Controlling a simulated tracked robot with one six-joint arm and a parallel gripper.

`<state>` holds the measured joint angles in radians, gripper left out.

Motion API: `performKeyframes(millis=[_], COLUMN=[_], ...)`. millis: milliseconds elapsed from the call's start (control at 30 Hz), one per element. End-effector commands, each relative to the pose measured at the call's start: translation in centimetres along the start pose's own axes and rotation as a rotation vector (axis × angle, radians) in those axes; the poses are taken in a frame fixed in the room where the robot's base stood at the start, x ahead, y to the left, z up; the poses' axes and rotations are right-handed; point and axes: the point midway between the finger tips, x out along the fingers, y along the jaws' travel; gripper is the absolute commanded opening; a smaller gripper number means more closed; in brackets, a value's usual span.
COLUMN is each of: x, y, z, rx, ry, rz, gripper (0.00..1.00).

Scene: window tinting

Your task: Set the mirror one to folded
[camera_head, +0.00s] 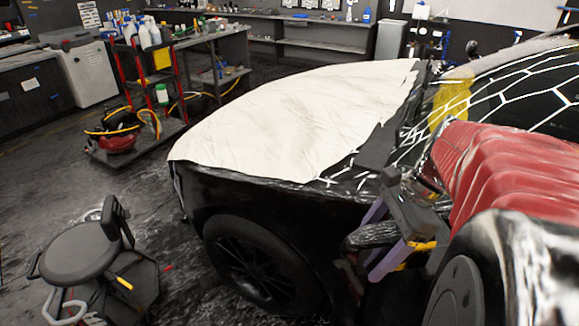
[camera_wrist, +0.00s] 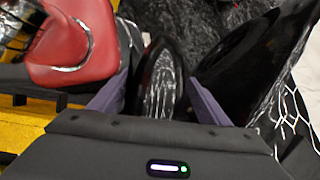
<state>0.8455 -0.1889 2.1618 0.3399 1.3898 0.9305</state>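The car's side mirror, a glossy black rounded housing (camera_wrist: 160,75), shows in the wrist view between the two purple fingers of my gripper (camera_wrist: 157,92). The fingers stand apart on either side of it, with narrow gaps showing, so the gripper looks open around it. In the head view my gripper (camera_head: 372,240) is beside the car near the front door, and the dark mirror (camera_head: 368,236) shows between its fingers, partly hidden by the gripper and arm. I cannot tell the mirror's exact fold angle.
The black car's hood carries a white sheet (camera_head: 295,115). Its front wheel (camera_head: 250,262) is below. A rolling stool (camera_head: 82,250) stands at the lower left. A red cart (camera_head: 150,85) with bottles and hoses stands behind it. Floor between stool and cart is clear.

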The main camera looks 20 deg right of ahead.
Motion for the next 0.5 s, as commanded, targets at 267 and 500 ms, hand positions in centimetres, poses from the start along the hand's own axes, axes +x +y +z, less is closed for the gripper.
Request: performKeyframes(millis=[267, 500], x=[-0.03, -0.05], y=[-0.01, -0.05], z=[-0.01, -0.01], rx=[0.000, 0.000], ry=[0.000, 0.000], rz=[0.000, -0.002], gripper=[0.50, 0.33])
